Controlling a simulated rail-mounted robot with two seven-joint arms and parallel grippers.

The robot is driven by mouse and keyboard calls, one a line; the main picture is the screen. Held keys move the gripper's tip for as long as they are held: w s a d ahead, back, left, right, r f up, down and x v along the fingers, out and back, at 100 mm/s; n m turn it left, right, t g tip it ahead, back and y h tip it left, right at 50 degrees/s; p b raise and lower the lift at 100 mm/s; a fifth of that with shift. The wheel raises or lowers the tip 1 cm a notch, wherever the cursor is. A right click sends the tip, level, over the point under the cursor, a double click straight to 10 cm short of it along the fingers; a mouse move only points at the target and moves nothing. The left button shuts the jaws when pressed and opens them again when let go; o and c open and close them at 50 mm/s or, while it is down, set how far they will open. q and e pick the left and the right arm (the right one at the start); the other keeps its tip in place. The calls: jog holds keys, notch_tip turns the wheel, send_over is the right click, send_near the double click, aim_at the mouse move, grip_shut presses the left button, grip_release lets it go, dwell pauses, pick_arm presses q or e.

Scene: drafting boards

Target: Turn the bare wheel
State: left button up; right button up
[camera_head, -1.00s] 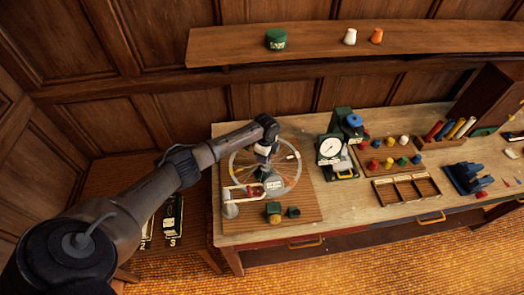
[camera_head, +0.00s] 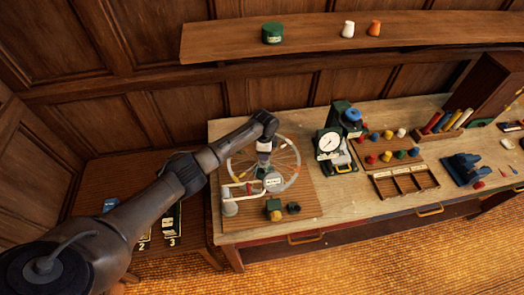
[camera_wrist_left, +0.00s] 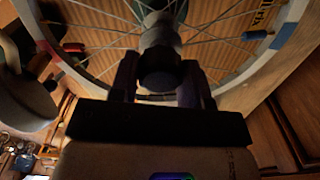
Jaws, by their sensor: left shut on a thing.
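The spoked wheel (camera_head: 297,162) with a pale rim lies on a wooden board (camera_head: 310,208) at the left end of the bench. My left gripper (camera_head: 264,160) reaches down over its middle. In the left wrist view the gripper (camera_wrist_left: 160,85) has its two fingers on either side of a dark knob (camera_wrist_left: 160,72) at the hub, shut on it. The lower part of the hub is hidden. My right gripper is not in view.
A dial gauge (camera_head: 329,143) on a green stand is right of the wheel. A white labelled disc (camera_head: 272,182) and small green blocks (camera_head: 274,207) are at the board's front. A shelf (camera_head: 420,38) runs above.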

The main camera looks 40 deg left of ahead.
pick_arm(q)
jog(key=o, duration=1.3)
jog(key=shift+r, duration=0.1)
jog(key=shift+r+b, duration=0.35)
jog(key=shift+r, duration=6.5)
